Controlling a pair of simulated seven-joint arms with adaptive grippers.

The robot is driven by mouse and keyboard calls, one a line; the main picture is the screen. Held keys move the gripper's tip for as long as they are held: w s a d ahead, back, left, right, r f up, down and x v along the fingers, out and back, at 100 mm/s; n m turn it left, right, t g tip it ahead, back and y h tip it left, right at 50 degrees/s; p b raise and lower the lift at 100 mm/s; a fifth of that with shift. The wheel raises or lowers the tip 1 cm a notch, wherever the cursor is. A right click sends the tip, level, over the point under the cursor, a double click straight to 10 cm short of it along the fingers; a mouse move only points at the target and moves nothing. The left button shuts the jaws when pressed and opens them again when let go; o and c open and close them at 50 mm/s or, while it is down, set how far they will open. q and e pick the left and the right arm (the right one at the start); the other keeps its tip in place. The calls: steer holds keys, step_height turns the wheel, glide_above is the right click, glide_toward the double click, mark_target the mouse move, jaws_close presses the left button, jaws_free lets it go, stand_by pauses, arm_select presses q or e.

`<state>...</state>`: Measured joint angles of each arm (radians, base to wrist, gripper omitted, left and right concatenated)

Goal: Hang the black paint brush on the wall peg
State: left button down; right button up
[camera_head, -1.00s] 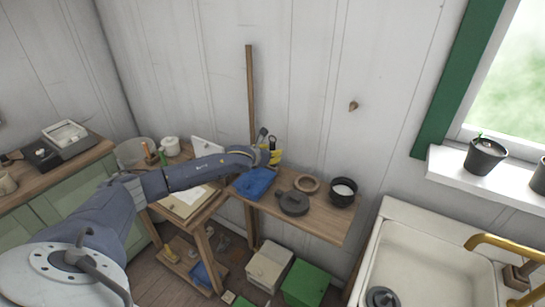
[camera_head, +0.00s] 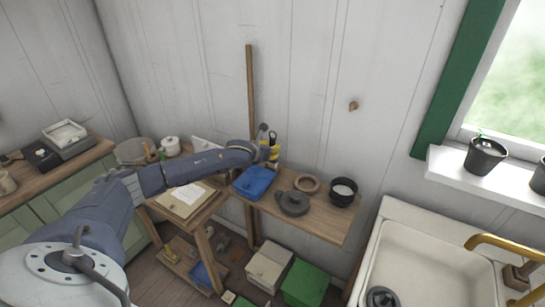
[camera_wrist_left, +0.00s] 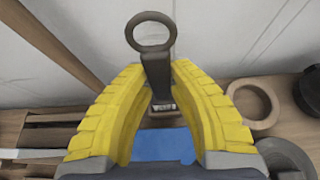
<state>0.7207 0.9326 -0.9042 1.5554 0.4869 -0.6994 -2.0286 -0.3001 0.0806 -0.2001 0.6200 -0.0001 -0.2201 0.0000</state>
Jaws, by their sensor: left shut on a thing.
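The black paint brush (camera_wrist_left: 157,72) is upright in the left wrist view, with a ring at the top of its handle. The yellow fingers of my left gripper (camera_wrist_left: 159,88) are shut on it below the ring. Its lower end is partly hidden by the fingers. In the head view my left gripper (camera_head: 272,154) is above the back of the wooden shelf, with the brush's ring (camera_head: 272,135) showing above the fingers. The wooden wall peg (camera_head: 353,106) sticks out of the white wall, higher and to the right of the gripper, apart from the brush.
The wooden shelf (camera_head: 320,225) holds a blue tray (camera_head: 254,183), a dark grey lidded item (camera_head: 292,203), a wooden ring (camera_head: 307,183) and a black pot (camera_head: 343,192). A wooden post (camera_head: 250,90) stands against the wall behind the gripper. The wall between gripper and peg is clear.

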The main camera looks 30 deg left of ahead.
mark_target(273, 141)
arm_select(q)
steer(key=shift+r, duration=2.1)
steer(key=shift+f, duration=0.1)
steer(key=shift+d+f, duration=0.15)
steer(key=shift+d, duration=0.25)
steer(key=d+r+m+h, duration=0.1)
steer(key=d+r, duration=0.2)
steer(key=d, duration=0.9)
steer(key=d+r+m+h, duration=0.1)
steer(key=d+r, duration=0.3)
steer(key=d, duration=0.8)
steer(key=s+d+r, duration=0.3)
steer(key=d+r, duration=0.3)
steer(key=s+a+n+y, duration=0.1)
steer(key=a, duration=0.1)
steer(key=s+a+r+n+y, duration=0.1)
steer(key=s+a, duration=0.1)
steer(key=shift+s, duration=0.1)
